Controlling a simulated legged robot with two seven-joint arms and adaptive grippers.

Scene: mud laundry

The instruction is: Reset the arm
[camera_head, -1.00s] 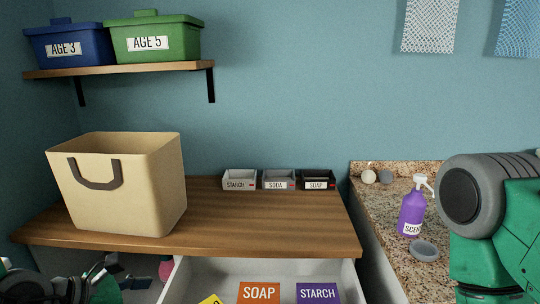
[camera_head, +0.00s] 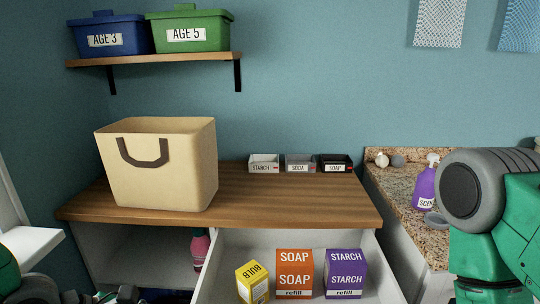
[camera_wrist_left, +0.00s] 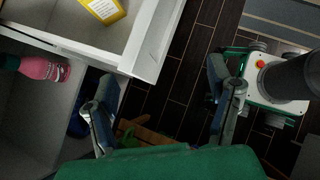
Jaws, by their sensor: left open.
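My left gripper (camera_wrist_left: 160,100) is open and empty in the left wrist view, its two fingers spread apart above the dark floor beside the open drawer. In the head view only a small part of my left gripper (camera_head: 122,294) shows at the bottom left edge. My right arm (camera_head: 490,220) comes in bent at the right side of the head view. Its gripper is out of the picture.
An open white drawer (camera_head: 218,268) holds yellow, orange and purple boxes. A beige basket (camera_head: 190,180) and three small trays stand on the wooden counter (camera_head: 270,208). A purple bottle (camera_head: 423,190) stands at right.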

